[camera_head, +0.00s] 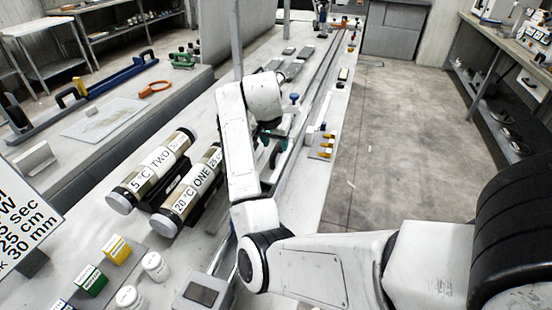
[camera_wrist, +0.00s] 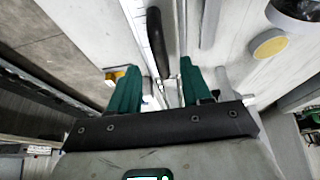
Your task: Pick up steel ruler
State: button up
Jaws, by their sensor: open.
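A pale strip with fine tick marks along it, which looks like the steel ruler (camera_wrist: 136,22), runs up to the top edge in the wrist view. A black-handled tool (camera_wrist: 157,42) lies close beside it on the right. My gripper (camera_wrist: 159,66) has its two green fingers spread apart, with the black handle and a narrow metal part showing between them. I see nothing held. In the head view my gripper (camera_head: 275,145) is partly hidden behind my arm, over the long bench. I cannot make out the ruler there.
Two labelled core tubes (camera_head: 150,172) lie on the bench (camera_head: 262,65) left of my arm. Yellow blocks (camera_head: 325,145) stand near the bench's right edge, and a yellow block (camera_wrist: 116,74) is beside the left finger. Long rails (camera_head: 322,75) run along the bench. The floor (camera_head: 395,120) at right is clear.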

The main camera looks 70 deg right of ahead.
aim_at(276, 148)
jog(key=x, duration=0.5)
jog(key=shift+w, duration=0.1)
jog(key=shift+c, duration=0.2)
grip_shut()
jog(key=shift+r, duration=0.1)
